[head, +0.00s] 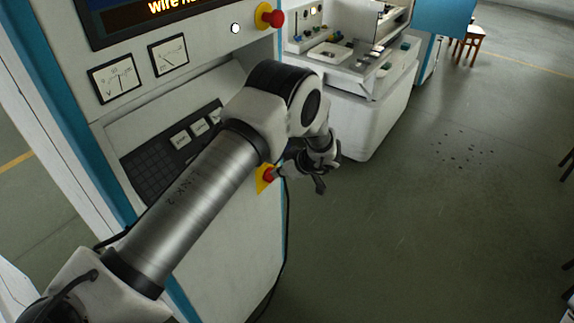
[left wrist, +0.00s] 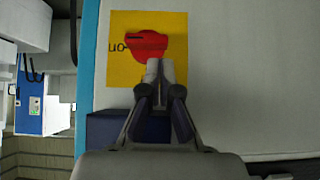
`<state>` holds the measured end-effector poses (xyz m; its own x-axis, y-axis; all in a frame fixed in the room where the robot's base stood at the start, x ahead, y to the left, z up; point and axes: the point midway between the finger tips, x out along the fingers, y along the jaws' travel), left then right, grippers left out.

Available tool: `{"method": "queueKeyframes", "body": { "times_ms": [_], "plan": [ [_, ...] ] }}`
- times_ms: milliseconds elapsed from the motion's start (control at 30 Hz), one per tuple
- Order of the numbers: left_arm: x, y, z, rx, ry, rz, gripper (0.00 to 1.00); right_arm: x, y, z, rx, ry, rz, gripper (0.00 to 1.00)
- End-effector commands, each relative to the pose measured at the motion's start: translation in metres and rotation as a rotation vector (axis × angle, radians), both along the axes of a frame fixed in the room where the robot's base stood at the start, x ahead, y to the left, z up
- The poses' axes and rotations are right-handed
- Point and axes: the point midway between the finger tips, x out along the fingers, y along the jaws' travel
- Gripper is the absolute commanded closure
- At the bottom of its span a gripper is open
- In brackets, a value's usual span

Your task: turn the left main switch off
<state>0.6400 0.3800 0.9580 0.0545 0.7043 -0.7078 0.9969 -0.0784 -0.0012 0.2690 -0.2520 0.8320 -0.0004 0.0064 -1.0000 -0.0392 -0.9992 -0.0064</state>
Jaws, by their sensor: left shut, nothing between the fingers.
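The main switch is a red rotary knob (left wrist: 148,43) on a yellow plate (left wrist: 180,28) in the left wrist view. A dark mark on the knob lies at its left, beside lettering that looks like an upside-down "on". In the head view the red knob (head: 268,174) sits low on the cabinet's right edge, partly hidden by my arm. My left gripper (left wrist: 159,68) is shut and empty, its fingertips overlapping the knob's lower edge. I cannot tell whether they touch it. It also shows in the head view (head: 300,172), just right of the knob. My right gripper is out of view.
The white cabinet (head: 228,235) carries dial gauges, a keyboard and a display. A red mushroom button on yellow (head: 272,17) is at its top right. A white machine (head: 365,115) stands behind. A cable hangs along the cabinet's edge. The floor (head: 430,230) at right is mostly clear.

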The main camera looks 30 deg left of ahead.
Motion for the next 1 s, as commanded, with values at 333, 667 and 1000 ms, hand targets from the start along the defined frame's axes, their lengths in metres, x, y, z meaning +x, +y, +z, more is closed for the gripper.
{"method": "queueKeyframes", "body": {
  "times_ms": [333, 667, 1000],
  "plan": [
    [0.002, 0.02, -0.02, 0.0, -0.001, -0.001, 1.0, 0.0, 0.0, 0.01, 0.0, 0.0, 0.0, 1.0],
    [0.002, 0.02, -0.021, 0.0, -0.006, -0.001, 1.0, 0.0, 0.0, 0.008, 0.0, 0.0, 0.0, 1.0],
    [0.002, 0.02, -0.022, -0.005, -0.059, 0.0, 1.0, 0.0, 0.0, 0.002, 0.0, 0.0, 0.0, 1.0]
  ]
}}
